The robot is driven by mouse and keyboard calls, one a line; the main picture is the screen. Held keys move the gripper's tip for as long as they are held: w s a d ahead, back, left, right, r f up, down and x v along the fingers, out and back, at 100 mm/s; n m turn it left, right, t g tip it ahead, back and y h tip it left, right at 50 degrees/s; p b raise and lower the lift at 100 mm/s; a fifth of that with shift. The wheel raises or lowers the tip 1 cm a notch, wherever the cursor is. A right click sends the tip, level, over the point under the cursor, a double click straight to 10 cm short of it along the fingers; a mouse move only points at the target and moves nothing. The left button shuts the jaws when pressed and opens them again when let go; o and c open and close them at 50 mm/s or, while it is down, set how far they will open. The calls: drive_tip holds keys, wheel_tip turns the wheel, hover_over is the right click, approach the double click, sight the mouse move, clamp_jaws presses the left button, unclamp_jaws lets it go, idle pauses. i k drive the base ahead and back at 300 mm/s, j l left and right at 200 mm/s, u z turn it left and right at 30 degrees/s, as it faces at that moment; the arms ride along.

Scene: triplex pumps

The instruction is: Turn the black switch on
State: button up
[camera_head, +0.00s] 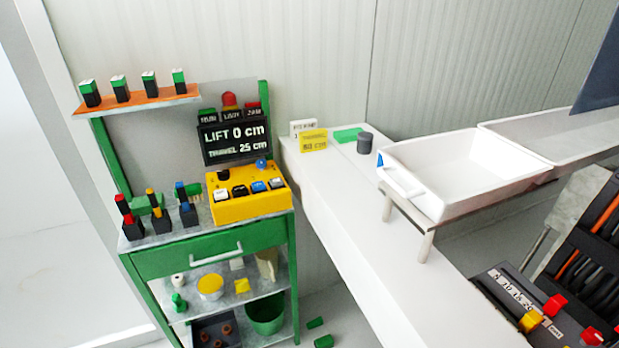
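A yellow control box (250,204) sits on top of the green cart, below the dark display. A row of small switches runs along its top. A black switch (240,190) is second from the left in this row, between a white one (222,195) and a blue one (258,187). A round black knob (222,175) stands behind the row at the left, and a blue knob (262,164) at the right. The switches are too small to tell on from off. My gripper is not in view.
The green cart (215,250) has a drawer with a pale handle. The dark display (235,140) reads LIFT 0 cm, TRAVEL 25 cm. Small red, yellow and blue-topped posts (157,218) stand left of the box. A white counter (345,235) and white basin (450,175) lie to the right.

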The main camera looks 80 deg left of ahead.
sight(224, 175)
drive_tip(key=u, duration=2.85)
